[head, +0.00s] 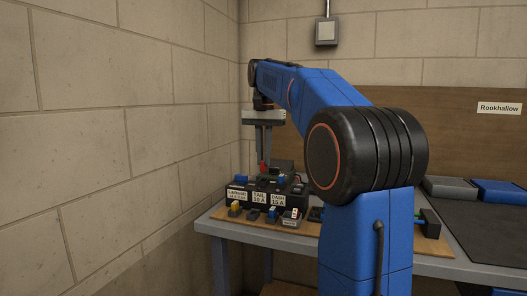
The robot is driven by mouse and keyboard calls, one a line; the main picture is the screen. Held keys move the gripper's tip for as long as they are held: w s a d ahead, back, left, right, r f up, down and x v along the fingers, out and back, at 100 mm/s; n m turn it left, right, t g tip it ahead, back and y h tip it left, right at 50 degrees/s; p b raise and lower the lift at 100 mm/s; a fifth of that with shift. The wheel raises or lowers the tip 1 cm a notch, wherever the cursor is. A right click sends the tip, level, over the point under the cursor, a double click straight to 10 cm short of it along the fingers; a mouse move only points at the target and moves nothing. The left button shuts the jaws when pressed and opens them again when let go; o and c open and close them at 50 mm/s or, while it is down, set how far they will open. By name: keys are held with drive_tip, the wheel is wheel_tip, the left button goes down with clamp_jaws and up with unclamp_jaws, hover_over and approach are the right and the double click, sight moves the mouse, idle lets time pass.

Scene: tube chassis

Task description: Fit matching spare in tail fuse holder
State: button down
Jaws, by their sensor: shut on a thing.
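My gripper (263,157) points down over the fuse block and is shut on a small red fuse (263,168). The black fuse block (238,196) stands at the left end of the bench, with white labels on its front. The label in the middle reads TAIL 10 A (259,197); the one to its right reads DASH 15 A (278,197). The red fuse is just above or at the top of the block, near the tail position. I cannot tell whether it touches the holder. The tail holder's slot is too small and partly hidden to make out.
In front of the block sit small holders with a yellow piece (236,206), a blue piece (272,211) and a red-and-white piece (294,212). My arm hides the bench's middle. A grey case (450,188) and a blue case (497,191) lie at right. A wall rises close behind.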

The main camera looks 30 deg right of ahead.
sight(264, 168)
drive_tip(key=shift+f, duration=1.55)
drive_tip(key=shift+f, duration=0.5)
idle(0.4)
drive_tip(key=c, duration=2.1)
unclamp_jaws()
drive_tip(key=shift+r, duration=5.45)
